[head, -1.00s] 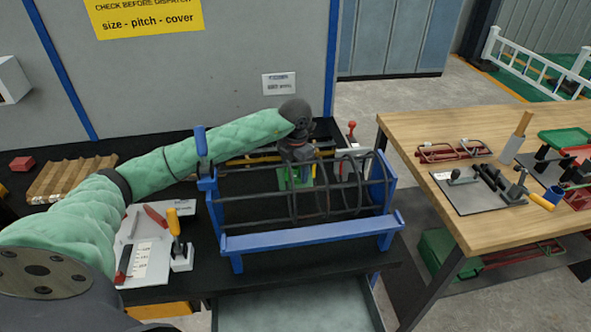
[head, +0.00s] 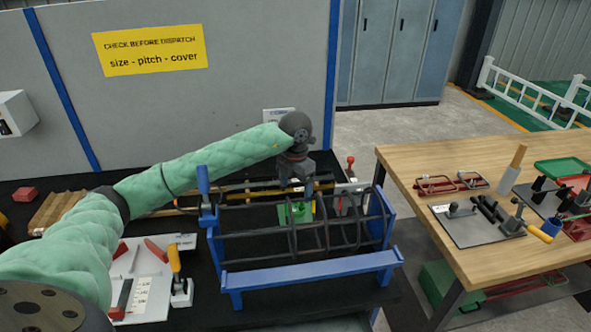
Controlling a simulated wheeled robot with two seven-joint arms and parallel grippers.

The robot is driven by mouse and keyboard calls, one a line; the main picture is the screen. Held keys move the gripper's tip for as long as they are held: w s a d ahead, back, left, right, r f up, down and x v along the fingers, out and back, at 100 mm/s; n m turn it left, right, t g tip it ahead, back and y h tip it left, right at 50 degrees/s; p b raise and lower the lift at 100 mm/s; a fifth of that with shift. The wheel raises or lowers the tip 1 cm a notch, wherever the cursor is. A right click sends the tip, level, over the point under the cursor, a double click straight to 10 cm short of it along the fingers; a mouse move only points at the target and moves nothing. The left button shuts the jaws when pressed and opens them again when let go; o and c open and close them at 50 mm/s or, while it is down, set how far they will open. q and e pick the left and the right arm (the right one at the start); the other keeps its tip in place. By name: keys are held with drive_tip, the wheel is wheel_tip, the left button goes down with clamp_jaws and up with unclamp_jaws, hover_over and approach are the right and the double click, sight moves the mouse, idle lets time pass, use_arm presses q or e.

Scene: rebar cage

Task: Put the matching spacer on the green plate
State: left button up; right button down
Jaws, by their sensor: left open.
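The green plate (head: 297,212) lies behind the bars of the rebar cage, below my left gripper, partly hidden by bars. The rebar cage (head: 325,232) rests in a blue stand (head: 310,268) on the black bench. My left gripper (head: 297,184) is open and points down over the back of the cage, above the plate; its fingertips are partly hidden by bars, and I see nothing held between them. I cannot make out which object is the matching spacer. My right gripper is out of view.
A white board with tools and a scale (head: 145,283) lies left of the cage. A red block (head: 25,194) and a ribbed wooden piece (head: 60,208) are further left. The wooden table (head: 440,155) at right holds a grey plate (head: 470,228) and trays.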

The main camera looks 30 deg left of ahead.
use_arm(q)
drive_tip(key=shift+r+p, duration=0.55)
drive_tip(key=shift+r, duration=2.05)
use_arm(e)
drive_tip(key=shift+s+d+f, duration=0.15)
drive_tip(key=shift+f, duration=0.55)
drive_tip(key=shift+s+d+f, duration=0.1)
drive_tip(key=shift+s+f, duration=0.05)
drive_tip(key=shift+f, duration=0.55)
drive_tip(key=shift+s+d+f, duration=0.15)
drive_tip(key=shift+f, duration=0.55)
